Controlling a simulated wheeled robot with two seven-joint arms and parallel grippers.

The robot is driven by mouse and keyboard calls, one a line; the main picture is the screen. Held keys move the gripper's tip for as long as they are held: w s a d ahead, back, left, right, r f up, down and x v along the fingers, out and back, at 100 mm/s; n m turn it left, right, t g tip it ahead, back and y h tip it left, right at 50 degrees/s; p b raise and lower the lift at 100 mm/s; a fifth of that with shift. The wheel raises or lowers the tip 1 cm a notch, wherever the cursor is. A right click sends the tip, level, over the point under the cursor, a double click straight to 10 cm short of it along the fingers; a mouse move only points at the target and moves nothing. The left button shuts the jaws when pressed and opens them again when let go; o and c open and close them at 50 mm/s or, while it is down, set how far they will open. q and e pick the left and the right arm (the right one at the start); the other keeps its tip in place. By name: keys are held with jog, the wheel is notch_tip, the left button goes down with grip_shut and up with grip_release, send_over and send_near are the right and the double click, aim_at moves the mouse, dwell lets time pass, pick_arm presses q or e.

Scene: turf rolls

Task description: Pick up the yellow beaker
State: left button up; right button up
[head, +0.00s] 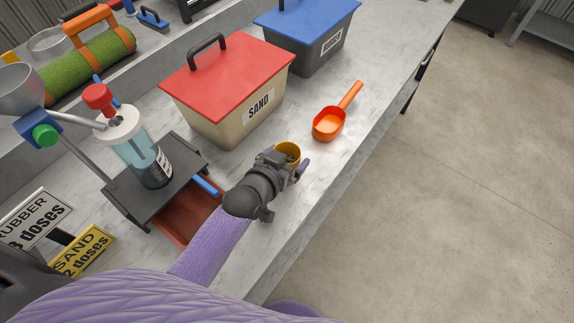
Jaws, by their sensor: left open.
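The yellow beaker (290,148) stands on the grey bench, right of the sand box and partly hidden behind my left gripper. It looks upright, with its rim showing. My left gripper (293,165) is open, with its fingers at the beaker, one on each side as far as I can see. I cannot tell whether the fingers touch it. My right gripper is not in view.
A beige sand box (219,111) with a red lid and an orange scoop (330,122) are close by. A dispenser (143,158) stands on a black stand left, above a red tray (187,216). The bench's right edge is near; floor lies beyond.

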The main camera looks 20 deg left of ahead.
pick_arm(q)
jog(key=shift+w, duration=0.1)
jog(key=shift+c, duration=0.4)
jog(key=c, duration=1)
notch_tip(320, 180, up, 10)
jog(key=p, duration=0.4)
jog(key=shift+p, duration=0.3)
